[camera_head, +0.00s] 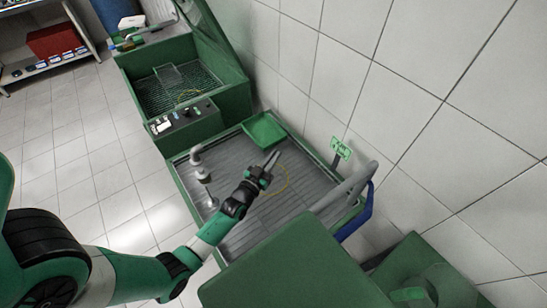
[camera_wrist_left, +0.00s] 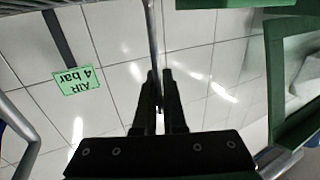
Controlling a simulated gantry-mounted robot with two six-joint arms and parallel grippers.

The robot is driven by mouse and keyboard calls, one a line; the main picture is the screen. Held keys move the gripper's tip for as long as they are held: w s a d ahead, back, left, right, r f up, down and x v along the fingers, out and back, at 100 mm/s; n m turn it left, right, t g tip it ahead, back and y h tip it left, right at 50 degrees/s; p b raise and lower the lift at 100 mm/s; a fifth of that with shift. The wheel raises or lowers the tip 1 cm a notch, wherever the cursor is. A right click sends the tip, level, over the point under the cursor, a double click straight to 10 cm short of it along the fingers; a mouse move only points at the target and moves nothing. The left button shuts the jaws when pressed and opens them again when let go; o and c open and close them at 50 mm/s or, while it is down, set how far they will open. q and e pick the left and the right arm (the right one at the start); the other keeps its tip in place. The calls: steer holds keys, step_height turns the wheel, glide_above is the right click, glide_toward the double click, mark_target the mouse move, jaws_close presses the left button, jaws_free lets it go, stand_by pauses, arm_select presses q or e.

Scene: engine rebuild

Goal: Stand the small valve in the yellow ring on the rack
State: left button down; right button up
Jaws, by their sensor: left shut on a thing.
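My left gripper (camera_head: 263,174) reaches over the grey ribbed bench top in the head view. In the left wrist view my left gripper (camera_wrist_left: 160,78) is shut on a thin grey stem (camera_wrist_left: 153,35), which looks like the small valve; its far end runs out of the picture at the top. In the head view a small grey piece (camera_head: 272,158) sticks out past the fingers. A thin yellow curve (camera_head: 288,180) lies beside the gripper; I cannot tell whether it is the yellow ring. I cannot make out the rack. My right gripper is not in view.
The green-rimmed bench (camera_head: 330,222) has a ribbed top. A green tray (camera_head: 264,131) lies at its back and a grey spout (camera_head: 197,152) stands at its left. A green washer cabinet (camera_head: 204,122) stands behind. An air sign (camera_head: 341,148) is near the tiled wall.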

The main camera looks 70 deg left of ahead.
arm_select(q)
steer(key=shift+s+d+f+b, duration=0.1)
steer(key=shift+s+f+b, duration=0.05)
steer(key=shift+f, duration=0.3)
steer(key=shift+s+d+f+b, duration=0.1)
steer(key=shift+s+f+b, duration=0.05)
steer(key=shift+f, duration=0.3)
steer(key=c, duration=1)
jaws_free()
steer(key=shift+f, duration=0.2)
steer(key=shift+w+a+r+p, duration=0.1)
steer(key=shift+w+r+p, duration=0.05)
steer(key=shift+r+p, duration=0.45)
steer(key=shift+s+r, duration=0.2)
steer(key=v, duration=0.3)
steer(key=p+v, duration=0.1)
steer(key=v, duration=0.3)
steer(key=p+v, duration=0.1)
steer(key=v, duration=0.3)
steer(key=shift+d+r, duration=0.25)
steer(key=shift+r, duration=0.1)
